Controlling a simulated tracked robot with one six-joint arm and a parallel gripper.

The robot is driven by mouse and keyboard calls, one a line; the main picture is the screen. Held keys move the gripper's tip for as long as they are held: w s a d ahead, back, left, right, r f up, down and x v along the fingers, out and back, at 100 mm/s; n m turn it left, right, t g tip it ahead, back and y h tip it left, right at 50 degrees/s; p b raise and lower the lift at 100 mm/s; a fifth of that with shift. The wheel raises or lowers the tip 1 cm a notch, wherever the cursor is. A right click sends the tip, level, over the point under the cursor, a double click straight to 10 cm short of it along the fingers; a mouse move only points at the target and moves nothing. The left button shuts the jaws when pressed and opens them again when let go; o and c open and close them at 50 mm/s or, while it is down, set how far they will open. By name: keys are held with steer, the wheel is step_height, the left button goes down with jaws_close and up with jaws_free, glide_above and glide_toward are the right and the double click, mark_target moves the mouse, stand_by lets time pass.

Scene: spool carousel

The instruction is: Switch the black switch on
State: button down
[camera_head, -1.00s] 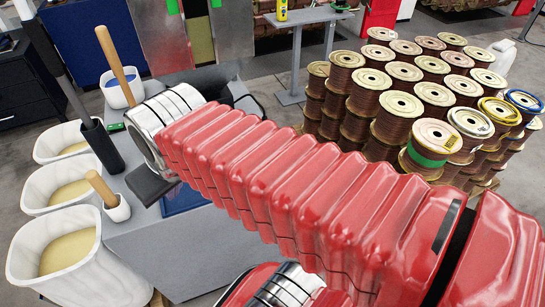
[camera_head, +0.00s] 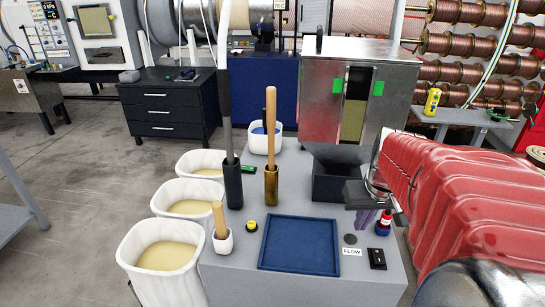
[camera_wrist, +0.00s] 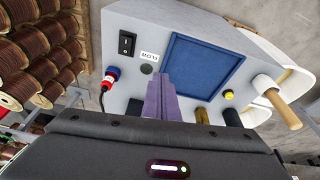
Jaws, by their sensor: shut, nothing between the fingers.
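The black switch (camera_head: 377,258) is a small rocker on the grey bench top at its front right corner, beside a white label (camera_head: 351,252) reading FLOW. In the wrist view the switch (camera_wrist: 126,43) is at the upper left, with a white mark on its rocker; I cannot tell which side is pressed. My gripper (camera_head: 363,227) has purple fingers, shut and empty, pointing down above the bench behind the switch. In the wrist view the fingers (camera_wrist: 160,78) are below and right of the switch, apart from it.
A red and blue plug (camera_head: 383,222) with a cable stands close behind the switch. A round dark disc (camera_head: 350,239) and a blue tray (camera_head: 299,243) lie to its left. A yellow button (camera_head: 251,226) and wooden-handled tools stand farther left. White bins (camera_head: 163,252) line the left side.

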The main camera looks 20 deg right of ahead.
steer(key=s+d+f+m, duration=0.1)
steer(key=s+d+f, duration=0.2)
steer(key=d, duration=0.6)
steer(key=shift+s+d+m+g, duration=0.3)
steer(key=shift+s+d, duration=0.05)
steer(key=shift+s, duration=0.05)
steer(key=shift+f, duration=0.15)
glide_above(381, 263)
steer(key=x, duration=0.4)
steer(key=s+a+x, duration=0.1)
steer(key=x, duration=0.3)
steer(key=s+x, duration=0.1)
steer(key=x, duration=0.3)
steer(key=shift+s+a+f, duration=0.1)
steer(key=shift+a+f, duration=0.15)
steer(key=shift+f, duration=0.7)
steer(key=shift+s, duration=0.1)
steer(key=shift+s+a+f, duration=0.15)
steer(key=shift+s+f, duration=0.1)
steer(key=shift+f, duration=0.35)
steer(key=shift+r, duration=0.2)
